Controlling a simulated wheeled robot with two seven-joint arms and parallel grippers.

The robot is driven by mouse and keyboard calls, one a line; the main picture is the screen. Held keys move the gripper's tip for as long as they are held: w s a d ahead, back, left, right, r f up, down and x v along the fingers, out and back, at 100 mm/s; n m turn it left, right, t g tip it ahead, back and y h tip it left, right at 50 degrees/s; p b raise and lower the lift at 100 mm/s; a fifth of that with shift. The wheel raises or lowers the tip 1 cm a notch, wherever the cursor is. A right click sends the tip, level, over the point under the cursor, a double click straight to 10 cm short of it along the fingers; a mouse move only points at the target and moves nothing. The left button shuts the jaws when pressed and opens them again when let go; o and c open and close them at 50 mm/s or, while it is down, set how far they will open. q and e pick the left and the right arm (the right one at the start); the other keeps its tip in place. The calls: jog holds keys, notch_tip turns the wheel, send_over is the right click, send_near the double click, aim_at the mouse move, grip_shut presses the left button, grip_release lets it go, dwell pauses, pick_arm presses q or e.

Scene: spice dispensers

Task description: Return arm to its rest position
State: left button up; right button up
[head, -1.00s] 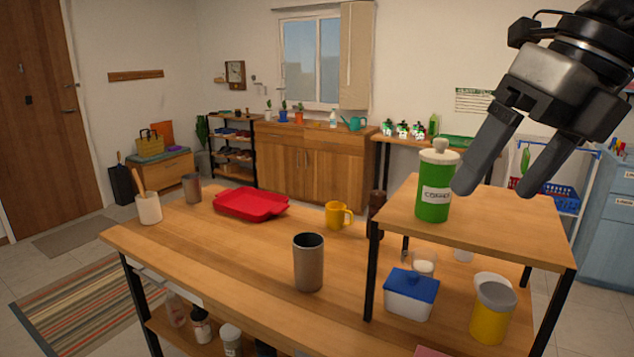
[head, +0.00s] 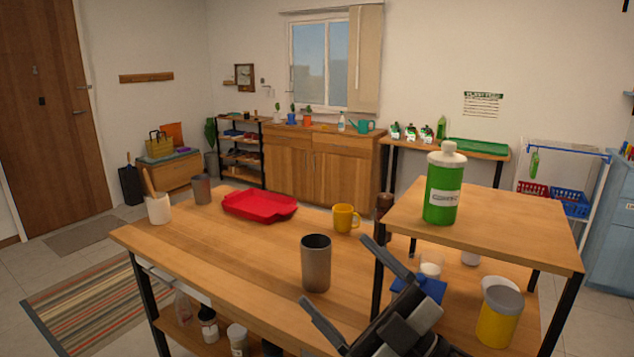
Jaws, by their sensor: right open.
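My right gripper (head: 338,290) is in the lower middle of the head view, in front of the table and the small shelf. Its two fingers are spread apart with nothing between them. Its upper finger partly covers the blue-lidded box (head: 431,288) under the shelf. A green dispenser with a white cap (head: 442,188) stands upright on the shelf top, apart from the gripper. My left gripper is not in view.
The wooden table (head: 210,245) holds a grey cup (head: 316,264), a yellow mug (head: 345,218), a red tray (head: 260,205) and a utensil holder (head: 158,208). The raised shelf (head: 510,225) stands at right, with a yellow container (head: 498,316) beneath it.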

jog(key=d+f+m+t+h, duration=0.2)
jog(key=f+m+h, duration=0.3)
jog(key=f, duration=0.2)
jog(key=d+f+m+t+h, duration=0.1)
jog(key=d+f+m+h, duration=0.2)
jog(key=f+m+h, duration=0.25)
jog(key=s+d+f+m+g+h, duration=0.3)
jog(key=s+f, duration=0.4)
jog(key=f, duration=0.4)
jog(key=s+d+f+m+g+h, duration=0.3)
jog(key=s+f, duration=0.5)
jog(key=f, duration=0.3)
jog(key=shift+s+f+g, duration=0.2)
jog(key=shift+f+g, duration=0.1)
jog(key=shift+g, duration=0.2)
